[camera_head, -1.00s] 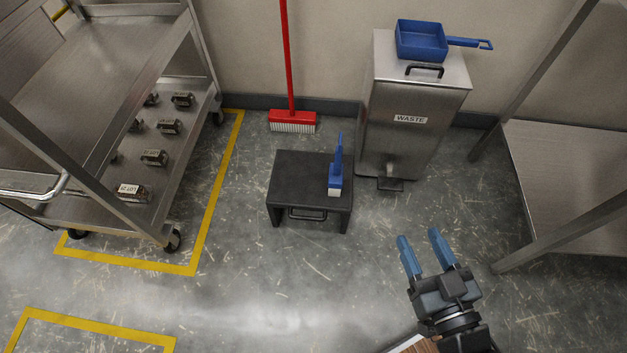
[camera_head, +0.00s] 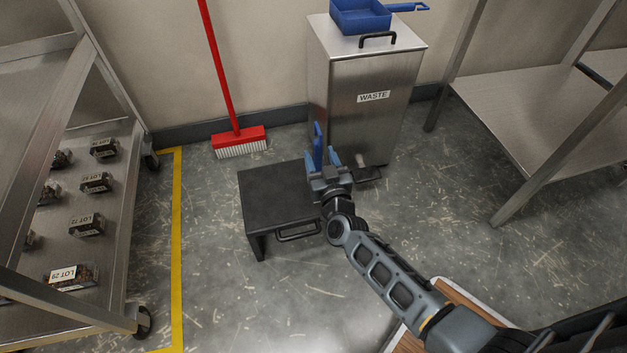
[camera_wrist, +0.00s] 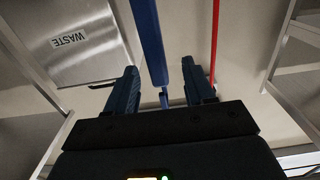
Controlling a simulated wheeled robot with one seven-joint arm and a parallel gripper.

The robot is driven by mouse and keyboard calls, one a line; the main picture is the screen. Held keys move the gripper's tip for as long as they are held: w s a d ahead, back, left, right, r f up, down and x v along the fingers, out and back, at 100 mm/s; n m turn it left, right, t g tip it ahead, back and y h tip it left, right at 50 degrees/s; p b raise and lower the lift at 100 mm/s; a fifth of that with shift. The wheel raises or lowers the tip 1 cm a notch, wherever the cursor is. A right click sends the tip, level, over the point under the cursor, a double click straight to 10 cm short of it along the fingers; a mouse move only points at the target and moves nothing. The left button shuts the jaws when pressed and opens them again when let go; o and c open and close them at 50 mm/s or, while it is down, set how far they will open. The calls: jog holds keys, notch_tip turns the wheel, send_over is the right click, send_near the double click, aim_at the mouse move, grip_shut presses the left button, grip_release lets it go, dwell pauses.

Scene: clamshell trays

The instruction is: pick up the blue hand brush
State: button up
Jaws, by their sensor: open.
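The blue hand brush (camera_head: 318,140) stands with its handle upright on the black step stool (camera_head: 265,195); its lower part is hidden behind my gripper in the head view. My gripper (camera_head: 324,163) is over the right side of the stool, right at the brush. In the wrist view the blue handle (camera_wrist: 150,45) runs between the two open fingers of my gripper (camera_wrist: 161,80), with a gap showing on each side. The fingers are not closed on it.
A steel waste bin (camera_head: 365,75) with a blue dustpan (camera_head: 360,17) on top stands behind. A red broom (camera_head: 238,138) leans at the wall. A rack (camera_head: 110,235) with labelled trays is left, a steel table (camera_head: 530,110) right. Floor in front of the stool is clear.

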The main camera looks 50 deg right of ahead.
aim_at(316, 142)
jog(key=b+x, duration=0.2)
jog(key=x, duration=0.2)
jog(key=shift+w+d, duration=0.25)
jog(key=shift+d, duration=0.1)
jog(key=shift+w+d+r, duration=0.1)
jog(key=shift+w+d, duration=0.1)
jog(key=shift+w, duration=0.1)
jog(key=shift+c, duration=0.5)
grip_shut()
